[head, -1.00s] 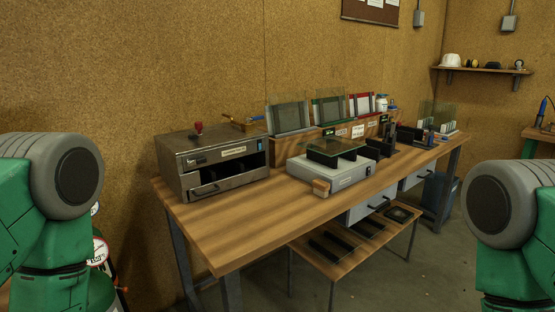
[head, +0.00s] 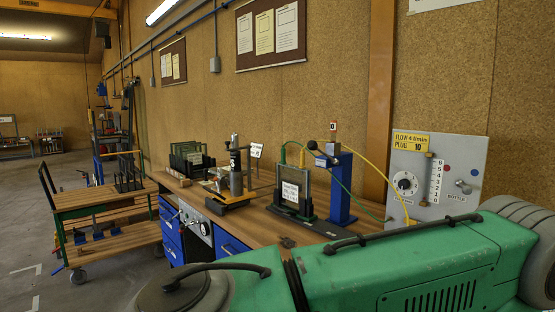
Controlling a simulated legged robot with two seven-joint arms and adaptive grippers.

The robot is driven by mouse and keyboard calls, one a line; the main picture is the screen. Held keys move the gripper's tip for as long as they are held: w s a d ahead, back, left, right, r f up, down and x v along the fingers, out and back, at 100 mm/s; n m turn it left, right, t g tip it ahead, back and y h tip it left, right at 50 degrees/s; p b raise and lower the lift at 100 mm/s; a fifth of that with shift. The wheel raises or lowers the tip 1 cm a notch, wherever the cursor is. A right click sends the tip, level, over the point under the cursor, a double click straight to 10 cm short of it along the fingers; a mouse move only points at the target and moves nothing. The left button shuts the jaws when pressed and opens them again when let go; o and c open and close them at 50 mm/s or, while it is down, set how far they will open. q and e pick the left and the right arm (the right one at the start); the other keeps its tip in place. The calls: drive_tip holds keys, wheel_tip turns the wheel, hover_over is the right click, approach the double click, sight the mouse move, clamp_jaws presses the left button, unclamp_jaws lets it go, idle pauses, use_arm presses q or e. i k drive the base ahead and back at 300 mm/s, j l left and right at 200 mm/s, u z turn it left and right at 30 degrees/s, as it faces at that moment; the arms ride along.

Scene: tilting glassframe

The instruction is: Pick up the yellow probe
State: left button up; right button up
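No object is plainly recognisable as the yellow probe. A thin yellow line (head: 372,163) runs from the top of a blue stand (head: 341,190) down to the right. A small yellow end (head: 411,222) shows at the foot of the grey panel (head: 435,180), just above my green arm; whether it is the probe I cannot tell. A dark device with a rounded tip (head: 322,158) sits at the stand's top. A green line (head: 355,197) also runs down toward the panel. Neither gripper shows, and my green and grey arm covers the lower right and hides the near bench.
The wooden bench (head: 255,222) carries a black-framed plate (head: 292,190), a metal apparatus (head: 236,180) and a dark rack (head: 188,158). A wooden cart (head: 100,200) stands at the left on open floor. Blue drawers (head: 170,228) sit under the bench.

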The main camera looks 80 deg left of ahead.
sight(302, 165)
drive_tip(key=u, duration=2.35)
drive_tip(key=z, duration=0.6)
drive_tip(key=i+j+z, duration=0.15)
drive_tip(key=j+z, duration=0.25)
drive_tip(key=i+j+z, duration=0.1)
drive_tip(key=j+z, duration=1.1)
drive_tip(key=k+j, duration=0.05)
